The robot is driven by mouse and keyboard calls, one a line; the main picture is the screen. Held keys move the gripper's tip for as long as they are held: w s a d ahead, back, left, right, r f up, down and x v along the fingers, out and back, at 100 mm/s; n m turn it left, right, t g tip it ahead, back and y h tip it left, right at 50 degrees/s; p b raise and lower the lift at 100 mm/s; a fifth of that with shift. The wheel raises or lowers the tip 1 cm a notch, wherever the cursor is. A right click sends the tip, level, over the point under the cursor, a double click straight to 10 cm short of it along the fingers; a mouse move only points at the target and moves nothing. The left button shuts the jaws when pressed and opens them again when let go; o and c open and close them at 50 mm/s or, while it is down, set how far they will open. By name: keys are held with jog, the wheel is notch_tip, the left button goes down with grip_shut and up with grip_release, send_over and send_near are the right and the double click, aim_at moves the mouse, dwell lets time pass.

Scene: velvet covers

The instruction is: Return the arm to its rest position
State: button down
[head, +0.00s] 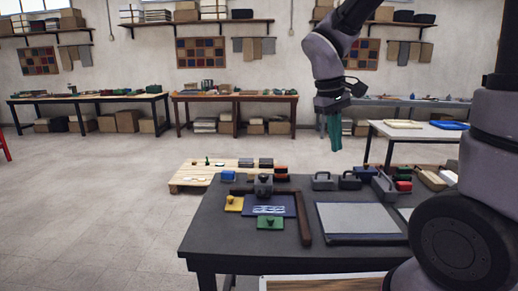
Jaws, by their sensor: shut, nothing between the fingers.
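My gripper (334,132) hangs at the end of my arm, pointing down, right of the middle of the head view. Its greenish fingers are together with nothing between them. It is in the air above the far side of the dark table (222,238), apart from everything on it. My arm rises from the right edge, leaves the top of the picture and comes back down to the gripper, so part of it is out of view.
On the dark table are a brown frame piece (303,222), a blue patterned panel (268,208), yellow (234,204) and green (270,223) knobbed blocks, a grey board (358,220) and several dark handled blocks. A wooden pallet (187,179) lies behind. Open floor (90,220) spreads left.

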jog(key=s+d+r+m+t+y, duration=0.2)
jog(key=s+r+m+t, duration=0.1)
jog(key=r, duration=0.3)
jog(key=s+d+r+m+t+y, duration=0.2)
jog(key=s+d+r+m+t, duration=0.1)
jog(key=s+r+m, duration=0.2)
jog(key=shift+s+d+r+m, duration=0.2)
jog(key=shift+d+r+m, duration=0.05)
jog(key=shift+r+m, duration=0.4)
